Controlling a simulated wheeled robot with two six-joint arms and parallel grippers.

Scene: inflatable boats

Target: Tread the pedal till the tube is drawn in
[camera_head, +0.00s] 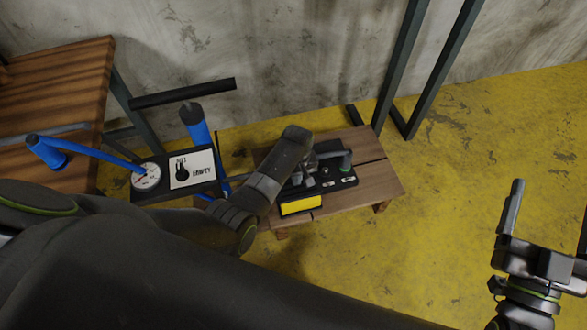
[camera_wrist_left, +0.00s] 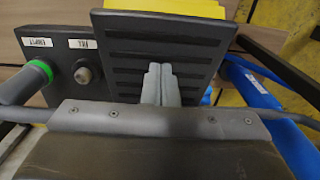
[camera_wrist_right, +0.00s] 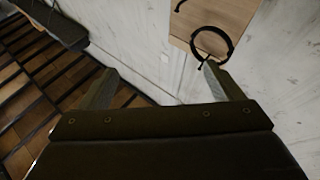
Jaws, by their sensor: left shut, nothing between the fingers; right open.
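The black ribbed pedal (camera_wrist_left: 125,60) with a yellow edge fills the middle of the left wrist view. In the head view its pump, with a yellow front (camera_head: 301,205), stands on a low wooden stool (camera_head: 375,180). My left gripper (camera_wrist_left: 160,80) is shut and empty, its fingertips over the pedal; I cannot tell if they touch. A green-collared hose end (camera_wrist_left: 30,78) sits at the port labelled EMPTY, and the FILL port (camera_wrist_left: 84,74) is bare. A blue tube (camera_head: 196,128) stands left of the stool. My right gripper (camera_head: 545,225) is open and empty at the right.
A wooden table (camera_head: 60,85) stands at the far left, and a dark metal frame (camera_head: 400,65) at the back wall. The yellow floor (camera_head: 460,150) is clear on the right.

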